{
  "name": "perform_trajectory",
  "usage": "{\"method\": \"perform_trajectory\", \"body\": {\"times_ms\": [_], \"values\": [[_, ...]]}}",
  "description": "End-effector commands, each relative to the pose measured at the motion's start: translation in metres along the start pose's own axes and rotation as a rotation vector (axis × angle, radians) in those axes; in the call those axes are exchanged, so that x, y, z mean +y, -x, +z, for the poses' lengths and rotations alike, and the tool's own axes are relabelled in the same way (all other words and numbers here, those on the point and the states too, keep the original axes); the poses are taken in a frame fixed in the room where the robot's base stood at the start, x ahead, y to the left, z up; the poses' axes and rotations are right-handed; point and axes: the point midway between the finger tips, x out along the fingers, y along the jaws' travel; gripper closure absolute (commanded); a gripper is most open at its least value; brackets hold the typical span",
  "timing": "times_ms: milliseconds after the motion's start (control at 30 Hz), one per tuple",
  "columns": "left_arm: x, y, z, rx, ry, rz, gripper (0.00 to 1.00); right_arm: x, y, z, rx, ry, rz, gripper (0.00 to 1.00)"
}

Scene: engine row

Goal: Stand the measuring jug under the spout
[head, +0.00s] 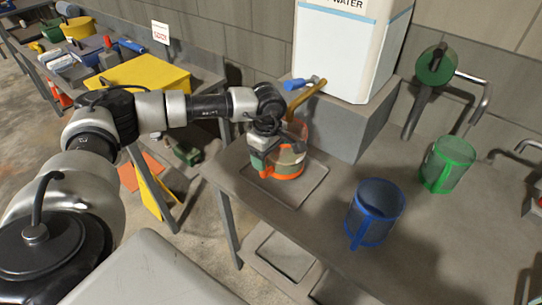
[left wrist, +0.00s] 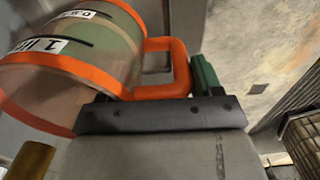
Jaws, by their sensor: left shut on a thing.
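The measuring jug (head: 287,166) is clear with orange bands and an orange handle. In the head view it is at the shallow tray (head: 312,191), close below the brass spout (head: 306,95). I cannot tell whether its base touches the tray. My left gripper (head: 262,146) is at the jug's left side, shut on its handle. In the left wrist view the jug (left wrist: 75,60) fills the upper left, with printed labels, and its handle (left wrist: 172,68) reaches to the green finger pad. My right gripper is out of view.
A white water tank (head: 350,45) stands on a grey block (head: 345,125) behind the jug. A blue jug (head: 375,212) and a green jug (head: 447,163) stand to the right on the bench. A yellow box (head: 150,75) is at the back left.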

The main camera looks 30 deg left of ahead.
Motion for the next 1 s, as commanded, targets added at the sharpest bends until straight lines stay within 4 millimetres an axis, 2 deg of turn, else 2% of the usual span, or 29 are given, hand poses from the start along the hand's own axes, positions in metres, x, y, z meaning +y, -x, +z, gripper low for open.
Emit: {"method": "perform_trajectory", "body": {"times_ms": [100,233,467,900,933,1000], "values": [[0.012,0.002,0.000,0.000,0.000,0.003,0.96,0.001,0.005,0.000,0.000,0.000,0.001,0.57],[0.015,-0.001,0.000,0.000,0.001,0.002,0.96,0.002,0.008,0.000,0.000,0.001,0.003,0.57],[0.015,-0.028,0.000,0.001,0.002,0.000,0.96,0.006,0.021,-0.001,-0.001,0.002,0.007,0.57],[0.015,-0.039,0.000,0.000,0.001,0.003,0.96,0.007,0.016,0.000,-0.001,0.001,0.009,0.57],[0.014,-0.038,-0.001,0.001,0.001,-0.001,0.30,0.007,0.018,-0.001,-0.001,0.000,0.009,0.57],[0.014,-0.038,-0.001,0.001,0.001,-0.001,0.20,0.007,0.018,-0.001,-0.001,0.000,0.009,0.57]]}}
